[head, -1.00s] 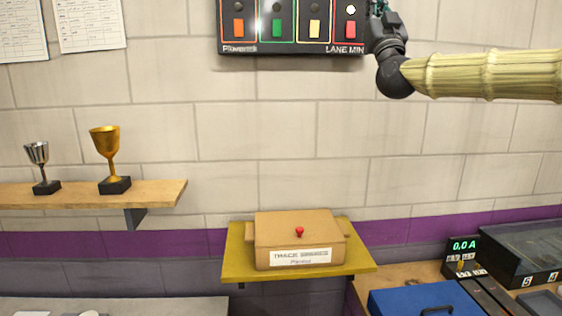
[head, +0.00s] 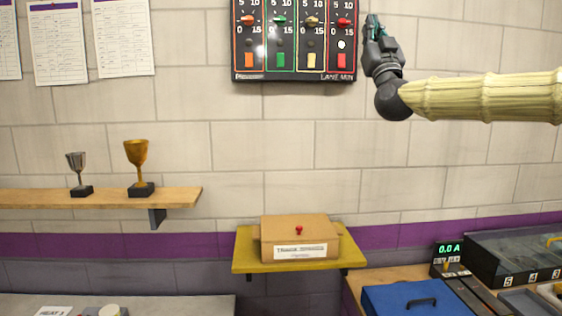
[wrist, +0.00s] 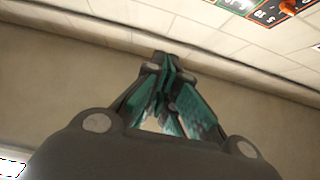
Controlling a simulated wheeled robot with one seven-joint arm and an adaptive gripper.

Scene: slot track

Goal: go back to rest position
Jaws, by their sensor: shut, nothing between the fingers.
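My gripper (head: 374,24) is raised beside the right edge of the wall-mounted lane timer panel (head: 294,72), apart from the shelves and bench below. Its fingers point up in the head view. In the wrist view my gripper (wrist: 165,62) shows its teal-lined fingers closed together at the tip, with nothing held. The panel has several colored dials and colored switches, and a white light shows in the red lane at right. A corner of the panel (wrist: 285,12) also shows at the top right of the wrist view.
A yellow shelf (head: 245,262) holds a cardboard box (head: 320,235) with a red knob. A wooden shelf (head: 110,200) at left holds a silver trophy (head: 77,172) and a gold trophy (head: 138,165). A blue case (head: 400,300) lies on the right bench. The wall between is clear.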

